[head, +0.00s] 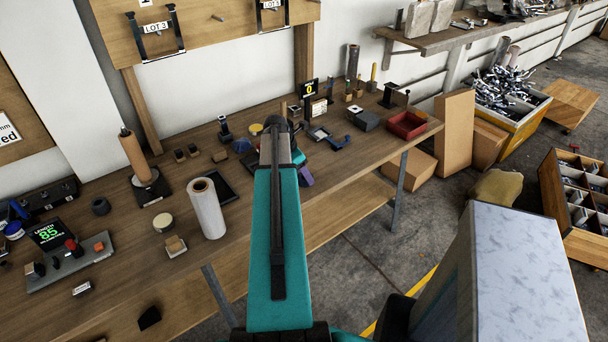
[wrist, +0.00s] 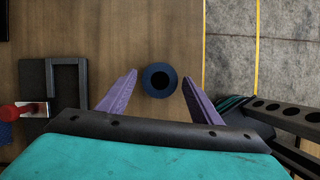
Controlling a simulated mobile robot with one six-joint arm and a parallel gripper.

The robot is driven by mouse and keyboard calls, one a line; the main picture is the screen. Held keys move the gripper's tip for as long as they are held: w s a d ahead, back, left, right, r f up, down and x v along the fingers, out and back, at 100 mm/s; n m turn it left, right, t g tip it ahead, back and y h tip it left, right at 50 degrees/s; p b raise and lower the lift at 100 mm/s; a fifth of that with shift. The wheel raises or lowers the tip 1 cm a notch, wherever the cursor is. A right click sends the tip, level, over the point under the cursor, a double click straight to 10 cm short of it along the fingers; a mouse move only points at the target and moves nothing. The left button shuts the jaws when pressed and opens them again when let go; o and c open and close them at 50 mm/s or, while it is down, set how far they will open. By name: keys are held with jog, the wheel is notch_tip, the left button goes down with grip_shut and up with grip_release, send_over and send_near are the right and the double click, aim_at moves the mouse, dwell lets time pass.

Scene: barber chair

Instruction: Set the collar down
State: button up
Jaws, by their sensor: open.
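The collar, a dark blue ring with a black centre (wrist: 160,80), shows in the wrist view against the brown wooden bench top, near the bench's edge. My gripper (wrist: 160,77) is open, with one purple finger on each side of the collar. A gap shows between the collar and each finger, so neither finger touches it. In the head view my teal arm reaches over the bench and hides the collar. Only a bit of purple finger shows there, beside the arm's end.
The bench (head: 130,270) carries a white roll (head: 206,207), a dark tray (head: 222,183) and a red bin (head: 407,125). In the wrist view a black frame (wrist: 68,62) and a red knob (wrist: 28,112) lie left of the gripper. Grey floor (wrist: 285,50) lies beyond the bench edge.

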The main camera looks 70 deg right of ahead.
jog(key=b+v, duration=0.2)
jog(key=v, duration=0.9)
dwell(0.8)
